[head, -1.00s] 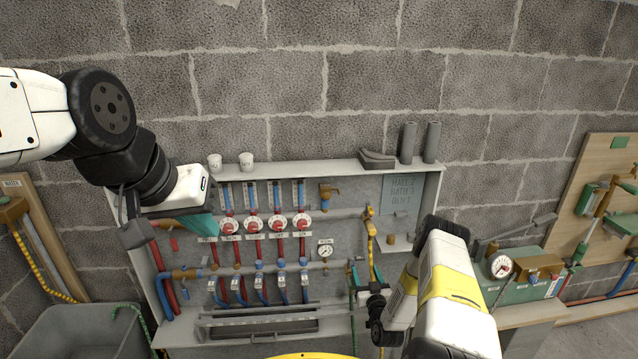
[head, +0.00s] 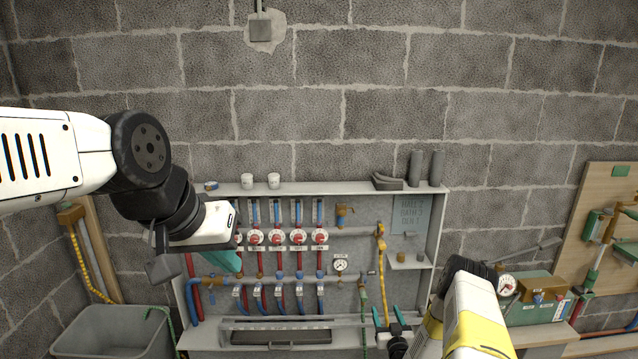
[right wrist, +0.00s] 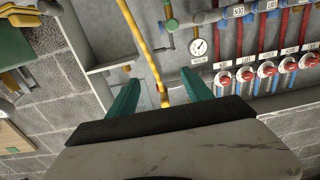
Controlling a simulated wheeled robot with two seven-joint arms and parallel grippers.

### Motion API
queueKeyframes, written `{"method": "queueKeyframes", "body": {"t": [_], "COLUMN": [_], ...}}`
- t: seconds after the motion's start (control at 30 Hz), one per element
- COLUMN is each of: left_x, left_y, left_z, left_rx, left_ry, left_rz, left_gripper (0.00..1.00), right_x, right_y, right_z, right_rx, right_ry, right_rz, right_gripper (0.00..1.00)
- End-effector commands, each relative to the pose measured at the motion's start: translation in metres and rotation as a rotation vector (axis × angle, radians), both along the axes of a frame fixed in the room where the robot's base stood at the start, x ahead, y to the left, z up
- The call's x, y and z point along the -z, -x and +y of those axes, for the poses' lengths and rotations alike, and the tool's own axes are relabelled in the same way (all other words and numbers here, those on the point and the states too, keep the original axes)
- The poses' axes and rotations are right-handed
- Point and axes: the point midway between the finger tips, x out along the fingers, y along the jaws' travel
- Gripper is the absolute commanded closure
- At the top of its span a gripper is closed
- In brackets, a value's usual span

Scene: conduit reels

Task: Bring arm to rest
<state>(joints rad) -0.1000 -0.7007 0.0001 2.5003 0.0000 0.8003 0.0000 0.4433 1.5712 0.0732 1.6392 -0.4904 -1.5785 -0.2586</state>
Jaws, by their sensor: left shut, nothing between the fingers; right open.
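My left arm comes in from the left in the head view. Its gripper (head: 226,260), with teal fingers, is shut and empty in front of the left part of the manifold cabinet (head: 437,225). My right gripper (head: 386,316) is low in the head view, in front of the cabinet's lower right part. Its teal fingers are apart with nothing between them. In the right wrist view the open fingers (right wrist: 161,94) point toward the cabinet, with a yellow pipe (right wrist: 142,40) beyond them. I cannot tell the exact distance to the pipe.
The cabinet holds red and blue pipes, several valves with red centres (head: 298,236) and a gauge (head: 340,265). White cups (head: 247,181) and dark cylinders (head: 416,168) stand on its top. A grey bin (head: 110,335) is at lower left. A green case (head: 535,311) stands at right.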

Motion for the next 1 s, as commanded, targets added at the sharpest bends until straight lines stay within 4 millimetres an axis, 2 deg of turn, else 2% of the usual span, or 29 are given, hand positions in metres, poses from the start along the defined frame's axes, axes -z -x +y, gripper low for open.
{"method": "queueKeyframes", "body": {"t": [0.03,0.33,0.57,0.67,0.77,0.87,1.0], "left_x": [0.0,0.0,0.0,0.0,0.0,0.0,0.0], "left_y": [0.0,0.0,0.0,0.0,0.0,0.0,0.0], "left_z": [0.0,0.0,0.0,0.0,0.0,0.0,0.0], "left_rx": [0.0,0.0,0.0,0.0,0.0,0.0,0.0], "left_ry": [0.0,0.0,0.0,0.0,0.0,0.0,0.0], "left_rz": [-0.001,0.0,0.0,0.0,0.0,0.0,0.0], "left_gripper": [1.0,1.0,1.0,1.0,1.0,1.0,1.0], "right_x": [-0.008,-0.036,-0.079,-0.106,-0.144,-0.191,-0.256], "right_y": [-0.006,-0.028,-0.054,-0.065,-0.076,-0.081,-0.073], "right_z": [-0.001,-0.004,-0.006,-0.006,-0.006,-0.004,0.001], "right_rx": [-0.003,-0.024,-0.045,-0.053,-0.062,-0.067,-0.065], "right_ry": [0.005,0.027,0.058,0.074,0.094,0.113,0.13], "right_rz": [-0.001,0.046,0.109,0.147,0.196,0.26,0.353], "right_gripper": [0.41,0.41,0.41,0.41,0.41,0.41,0.41]}}
